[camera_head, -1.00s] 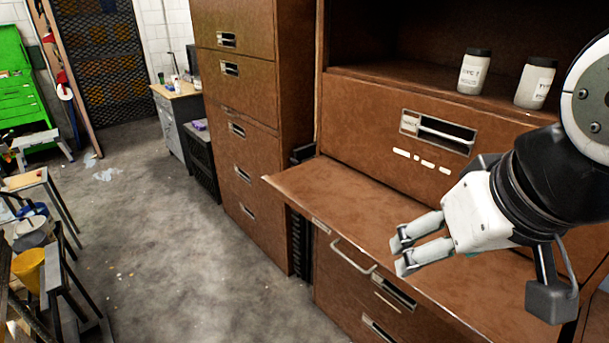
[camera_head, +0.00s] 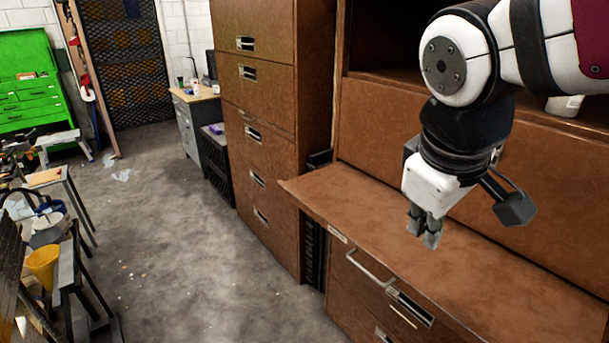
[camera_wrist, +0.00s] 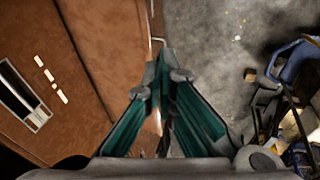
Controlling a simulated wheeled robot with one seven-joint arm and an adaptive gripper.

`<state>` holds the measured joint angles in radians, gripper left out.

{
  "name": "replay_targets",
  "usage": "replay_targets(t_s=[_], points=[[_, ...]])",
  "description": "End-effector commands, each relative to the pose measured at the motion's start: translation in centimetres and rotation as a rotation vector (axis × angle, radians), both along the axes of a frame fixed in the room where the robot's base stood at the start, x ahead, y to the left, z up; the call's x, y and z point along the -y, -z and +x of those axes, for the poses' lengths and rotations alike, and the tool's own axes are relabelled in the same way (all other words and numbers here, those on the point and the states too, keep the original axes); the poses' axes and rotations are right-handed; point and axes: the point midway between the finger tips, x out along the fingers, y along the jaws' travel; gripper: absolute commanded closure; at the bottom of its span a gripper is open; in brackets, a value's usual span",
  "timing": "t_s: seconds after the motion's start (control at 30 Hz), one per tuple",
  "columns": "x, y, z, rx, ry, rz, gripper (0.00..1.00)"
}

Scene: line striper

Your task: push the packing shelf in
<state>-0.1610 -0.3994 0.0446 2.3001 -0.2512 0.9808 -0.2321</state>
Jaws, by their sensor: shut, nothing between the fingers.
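The packing shelf (camera_head: 365,205) is a flat brown board sticking out from the front of the brown cabinet. A label holder sits on its front edge near the left corner. My gripper (camera_head: 424,238) points down over the shelf in the head view, with its fingers together and nothing between them. In the wrist view the shelf (camera_wrist: 110,45) lies left of the fingers (camera_wrist: 168,72), which appear close to its front edge, with floor beyond. The gap between fingertips and shelf is hard to judge. My arm hides part of the cabinet front and the shelf's back.
Below the shelf are drawers with a bar handle (camera_head: 368,268) and slotted pulls. A white jar (camera_head: 565,106) shows partly behind my arm on the upper ledge. A tall brown cabinet (camera_head: 262,130) stands to the left. The grey floor (camera_head: 190,240) in front is mostly open.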

Motion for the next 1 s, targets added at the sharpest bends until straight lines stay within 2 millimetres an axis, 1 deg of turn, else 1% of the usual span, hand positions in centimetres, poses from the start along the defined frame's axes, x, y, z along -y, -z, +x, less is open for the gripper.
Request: replay_targets(t_s=[0.03,0.17,0.3,0.37,0.4,0.47,0.6,0.7,0.8,0.9,1.0], points=[[-0.7,1.0,2.0,-0.042,-0.084,-0.058,1.0],[-2.4,2.6,6.1,-0.129,-0.293,-0.207,1.0],[-5.0,5.0,10.6,-0.218,-0.52,-0.363,1.0],[-6.2,6.2,12.4,-0.257,-0.616,-0.429,1.0],[-7.2,7.0,13.7,-0.281,-0.68,-0.472,1.0],[-8.7,8.4,15.4,-0.318,-0.778,-0.539,1.0],[-12.7,12.1,19.1,-0.4,-0.998,-0.69,1.0],[-15.6,14.7,21.1,-0.45,-1.139,-0.79,1.0],[-17.9,17.0,22.5,-0.488,-1.246,-0.869,1.0],[-19.5,18.5,23.3,-0.514,-1.317,-0.922,1.0],[-20.3,19.2,23.7,-0.527,-1.353,-0.95,1.0]])
